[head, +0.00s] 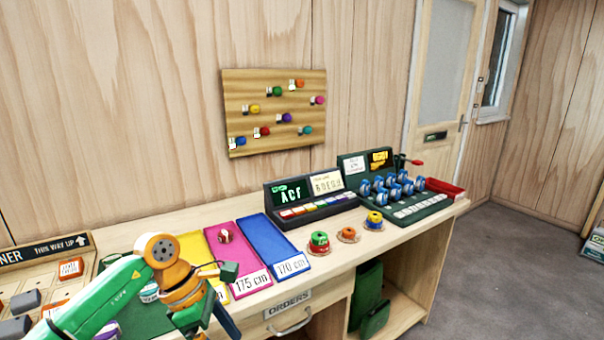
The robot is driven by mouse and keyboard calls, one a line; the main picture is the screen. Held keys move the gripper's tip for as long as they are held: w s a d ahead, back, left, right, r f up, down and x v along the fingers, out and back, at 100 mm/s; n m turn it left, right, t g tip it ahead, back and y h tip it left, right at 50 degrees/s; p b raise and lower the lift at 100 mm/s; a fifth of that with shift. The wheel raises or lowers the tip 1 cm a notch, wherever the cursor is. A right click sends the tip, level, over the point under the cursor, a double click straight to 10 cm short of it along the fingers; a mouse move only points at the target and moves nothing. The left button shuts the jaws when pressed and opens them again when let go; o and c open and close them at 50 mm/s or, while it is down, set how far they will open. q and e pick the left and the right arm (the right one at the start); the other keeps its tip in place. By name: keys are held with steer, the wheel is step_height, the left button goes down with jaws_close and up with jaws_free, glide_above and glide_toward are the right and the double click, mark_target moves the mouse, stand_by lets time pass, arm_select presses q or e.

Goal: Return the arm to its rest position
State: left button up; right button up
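My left arm, green and orange, comes in from the lower left and bends in front of the bench (400,238). Its wrist end, with my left gripper (226,300), hangs near the bench's front edge, in front of the coloured mats. The fingers are small and partly hidden by the wrist, so I cannot tell whether they are open or shut. I see nothing clearly held. My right arm and gripper are not in view.
Yellow (194,250), pink (245,262) and blue (268,240) mats lie near the arm; a red piece (225,236) sits on the pink one. A sorting tray (40,258) stands left. Several coloured rolls and two consoles (310,200) stand right. Open floor (520,270) lies beyond.

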arm_select(q)
steer(key=w+d+f+n+t+h, duration=0.2)
steer(key=d+f+n+h, duration=0.1)
steer(key=d+n+h, duration=0.8)
steer(key=w+a+f+n+t+y, duration=0.1)
steer(key=a+f+n+t+y, duration=0.4)
steer(key=f+n, duration=0.5)
steer(key=w+a+f+n+t+y, duration=0.1)
steer(key=a+f+n+t+y, duration=0.15)
steer(key=f+n+t, duration=0.7)
steer(key=s+a+f+n+g+y, duration=0.3)
steer(key=s+a+f+n+g, duration=0.1)
steer(key=s+f+n, duration=0.25)
steer(key=s+a+f+n+g+y, duration=0.3)
steer(key=s+f+n, duration=0.2)
steer(key=s+f, duration=0.2)
steer(key=s+a+f+n+g+y, duration=0.1)
steer(key=s+f+n+g, duration=0.3)
steer(key=s, duration=0.8)
steer(key=s+a+f+n+g+y, duration=0.1)
steer(key=s+f+n+g, duration=0.2)
steer(key=s, duration=1)
steer(key=shift+s+a+f+n+g, duration=0.2)
steer(key=shift+a+f+n+g, duration=0.2)
steer(key=shift+f, duration=0.3)
